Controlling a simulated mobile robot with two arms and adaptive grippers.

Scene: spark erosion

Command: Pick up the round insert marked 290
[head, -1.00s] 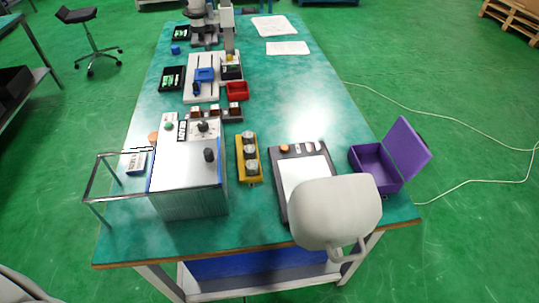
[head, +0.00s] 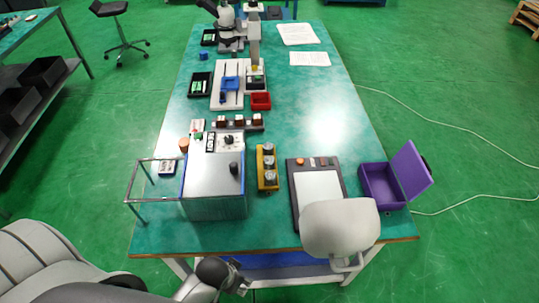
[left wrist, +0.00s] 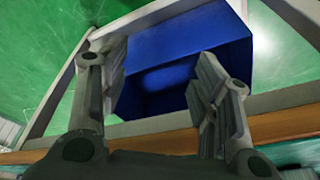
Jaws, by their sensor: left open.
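Several round grey pieces (head: 268,161) stand in a row in a yellow holder (head: 260,182) on the green table, right of the grey box. Their markings are too small to read, so I cannot tell which is 290. My left gripper (head: 238,283) is low at the table's front edge, well apart from the holder. In the left wrist view my left gripper (left wrist: 160,88) is open and empty, facing a blue surface (left wrist: 170,75) below the tabletop. My right gripper does not show.
The grey box (head: 213,205) with a glass-like frame (head: 139,205) stands at the table's front left. A dark tray with a white pad (head: 318,187) and a purple open box (head: 380,187) are on the right. The table's middle (head: 310,110) is clear.

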